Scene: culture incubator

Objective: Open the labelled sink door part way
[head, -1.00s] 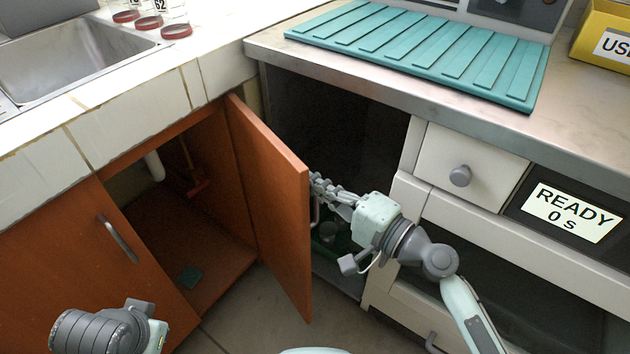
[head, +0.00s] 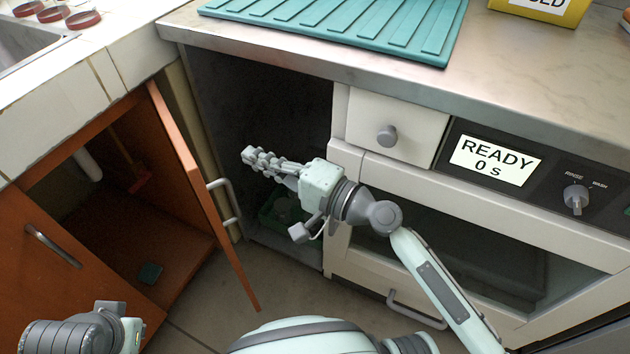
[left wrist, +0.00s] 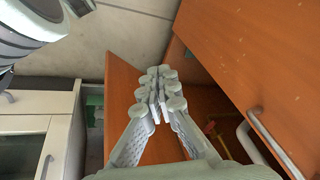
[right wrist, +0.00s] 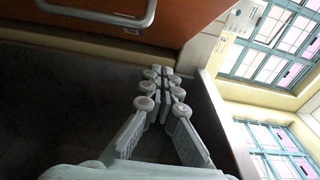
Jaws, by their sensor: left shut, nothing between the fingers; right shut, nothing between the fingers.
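The orange-brown sink cabinet door (head: 195,185) stands part way open in the head view, with its grey bar handle (head: 225,205) on the outer face. The right wrist view shows the shut fingers (right wrist: 165,80) with the handle (right wrist: 110,18) at top left. My left gripper (left wrist: 160,90) is shut and empty in the left wrist view, with the open door (left wrist: 128,85) behind it; in the head view only its wrist shows.
A second orange door (head: 40,240) with a handle stays shut at left. Behind my right gripper is a dark open bay with a green bin (head: 282,212). A white drawer (head: 390,122) and a washer reading READY (head: 495,160) stand at right. Floor is clear below the door.

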